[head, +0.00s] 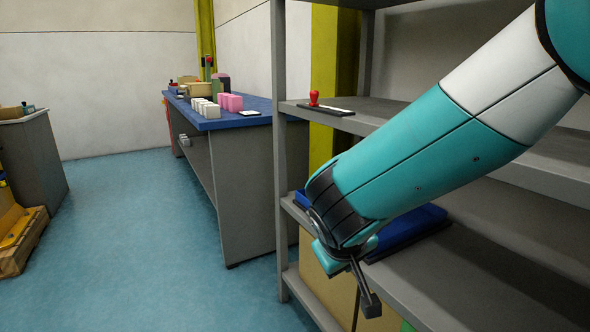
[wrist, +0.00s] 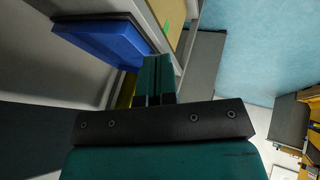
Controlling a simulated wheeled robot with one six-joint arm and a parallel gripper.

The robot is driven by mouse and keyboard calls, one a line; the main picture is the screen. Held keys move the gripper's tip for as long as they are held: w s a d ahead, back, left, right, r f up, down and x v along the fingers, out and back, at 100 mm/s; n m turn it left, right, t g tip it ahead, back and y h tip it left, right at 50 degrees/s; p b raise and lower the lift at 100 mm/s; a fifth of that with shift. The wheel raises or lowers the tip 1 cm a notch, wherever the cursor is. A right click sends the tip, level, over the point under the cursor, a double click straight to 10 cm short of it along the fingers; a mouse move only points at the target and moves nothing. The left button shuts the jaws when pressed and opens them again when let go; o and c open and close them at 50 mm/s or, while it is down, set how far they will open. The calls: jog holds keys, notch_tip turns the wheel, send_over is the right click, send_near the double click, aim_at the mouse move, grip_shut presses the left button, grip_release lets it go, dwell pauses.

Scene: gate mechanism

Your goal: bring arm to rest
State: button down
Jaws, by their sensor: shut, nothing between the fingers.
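My arm (head: 430,150), teal and white, reaches from the upper right down to the left in the head view, in front of a grey shelf rack. Its dark-banded wrist (head: 335,215) is beside the middle shelves. In the wrist view my gripper (wrist: 158,80) has its two teal fingers together, shut and empty. The fingers are hard to make out in the head view. A blue tray (wrist: 105,40) shows to the left of the fingers in the wrist view, apart from them; in the head view it lies on a shelf, partly hidden behind my arm.
The grey rack (head: 281,130) stands close around my arm, with a red-knobbed item (head: 314,98) on an upper shelf. A blue-topped table (head: 215,122) with white and pink blocks stands behind. A grey cabinet (head: 32,165) and wooden pallet (head: 25,245) are left. The blue floor (head: 130,240) between is clear.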

jog(key=s+d+r+g+y+p, duration=0.2)
jog(key=s+r+p, duration=0.6)
jog(key=r, duration=0.3)
jog(key=s+d+r+n+g+y+p, duration=0.1)
jog(key=s+d+r+g+y+p, duration=0.1)
jog(key=s+r+p, duration=0.6)
jog(key=s+d+r+n+g+y+p, duration=0.1)
jog(key=s+r+p, duration=0.7)
jog(key=r, duration=0.8)
jog(key=shift+d+g+y+p, duration=0.4)
jog(key=shift+g+y+p, duration=0.35)
jog(key=shift+p, duration=0.35)
